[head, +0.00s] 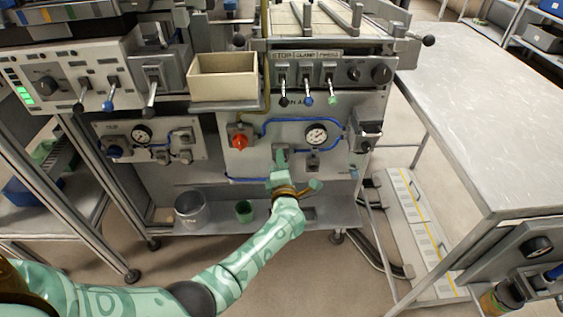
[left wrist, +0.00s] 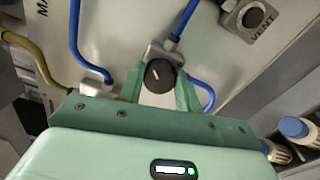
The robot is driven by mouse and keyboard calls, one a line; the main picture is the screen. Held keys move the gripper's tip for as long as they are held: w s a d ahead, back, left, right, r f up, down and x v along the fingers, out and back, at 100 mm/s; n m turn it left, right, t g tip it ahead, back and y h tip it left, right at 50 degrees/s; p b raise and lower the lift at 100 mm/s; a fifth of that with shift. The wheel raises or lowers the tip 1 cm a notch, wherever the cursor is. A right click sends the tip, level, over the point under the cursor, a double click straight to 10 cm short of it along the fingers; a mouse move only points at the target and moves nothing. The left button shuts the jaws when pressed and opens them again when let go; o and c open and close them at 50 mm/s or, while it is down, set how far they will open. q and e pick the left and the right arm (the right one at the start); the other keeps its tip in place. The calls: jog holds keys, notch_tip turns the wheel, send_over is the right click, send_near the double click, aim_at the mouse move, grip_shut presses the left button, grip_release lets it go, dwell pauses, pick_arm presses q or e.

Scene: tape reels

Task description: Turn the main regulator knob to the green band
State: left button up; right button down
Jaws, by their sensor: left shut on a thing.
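The main regulator knob (left wrist: 160,75) is round and black with a white pointer line, on a grey block with blue hoses. In the left wrist view it sits between the two green fingers of my left gripper (left wrist: 160,84), which are shut on it. In the head view my left gripper (head: 281,158) reaches the panel (head: 265,175) and hides most of the knob. A round white dial gauge (head: 316,133) is on the panel to the right of the gripper; its needle and bands are too small to read. My right gripper is not in view.
A red knob (head: 239,141) is left of the gripper. A small black vent knob (left wrist: 252,17) is at upper right in the left wrist view. A grey table (head: 490,120) stands at right.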

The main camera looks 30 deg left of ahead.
pick_arm(q)
jog(key=shift+d+f, duration=0.1)
jog(key=shift+f, duration=0.05)
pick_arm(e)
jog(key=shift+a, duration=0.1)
pick_arm(q)
jog(key=o, duration=1)
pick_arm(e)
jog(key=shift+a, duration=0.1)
